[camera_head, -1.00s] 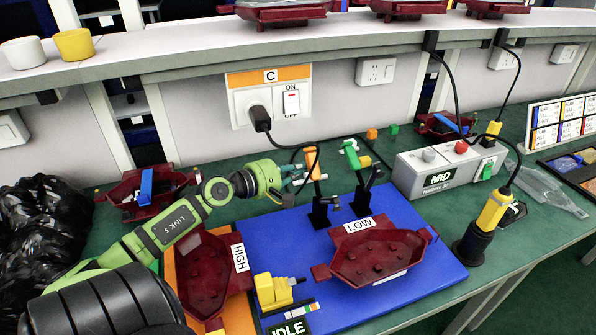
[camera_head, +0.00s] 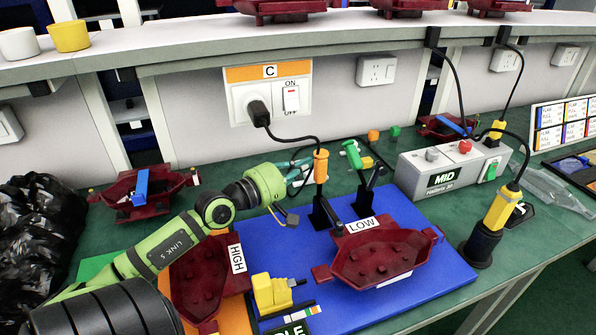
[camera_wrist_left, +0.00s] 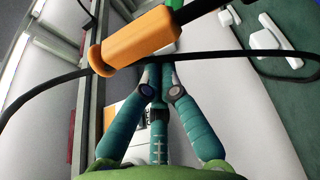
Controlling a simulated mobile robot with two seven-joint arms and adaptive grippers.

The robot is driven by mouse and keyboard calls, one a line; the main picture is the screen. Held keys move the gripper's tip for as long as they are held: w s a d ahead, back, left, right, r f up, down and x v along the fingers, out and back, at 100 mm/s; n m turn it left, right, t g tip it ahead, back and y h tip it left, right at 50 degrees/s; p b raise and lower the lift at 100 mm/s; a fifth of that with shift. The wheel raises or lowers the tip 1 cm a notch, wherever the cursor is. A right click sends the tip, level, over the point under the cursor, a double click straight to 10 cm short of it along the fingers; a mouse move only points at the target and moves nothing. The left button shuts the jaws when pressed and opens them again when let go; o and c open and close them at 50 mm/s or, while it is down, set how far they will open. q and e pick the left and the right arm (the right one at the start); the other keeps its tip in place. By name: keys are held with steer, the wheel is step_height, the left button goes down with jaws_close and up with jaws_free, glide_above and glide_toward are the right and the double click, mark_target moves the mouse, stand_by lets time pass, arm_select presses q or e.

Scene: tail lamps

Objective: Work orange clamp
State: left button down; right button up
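The orange clamp handle (camera_head: 321,166) stands upright above its black base (camera_head: 323,212) on the blue board (camera_head: 295,238). My left gripper (camera_head: 304,168) is at the left side of the handle. In the left wrist view the orange handle (camera_wrist_left: 138,40) crosses just ahead of the fingertips (camera_wrist_left: 163,70), which are drawn together with no thing visible between them. Whether they touch the handle I cannot tell. A green clamp handle (camera_head: 351,154) leans beside it on the right. My right gripper is not in view.
A black cable (camera_head: 290,136) runs from the wall plug (camera_head: 259,112) to the handle and crosses the wrist view. Red LOW (camera_head: 375,258) and HIGH (camera_head: 203,275) housings and a yellow block (camera_head: 271,293) are nearby. The MID box (camera_head: 450,170) stands right.

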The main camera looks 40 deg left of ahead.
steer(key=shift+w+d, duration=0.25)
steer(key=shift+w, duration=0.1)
arm_select(q)
steer(key=s+a, duration=0.1)
steer(key=s, duration=0.6)
steer(key=shift+s, duration=0.25)
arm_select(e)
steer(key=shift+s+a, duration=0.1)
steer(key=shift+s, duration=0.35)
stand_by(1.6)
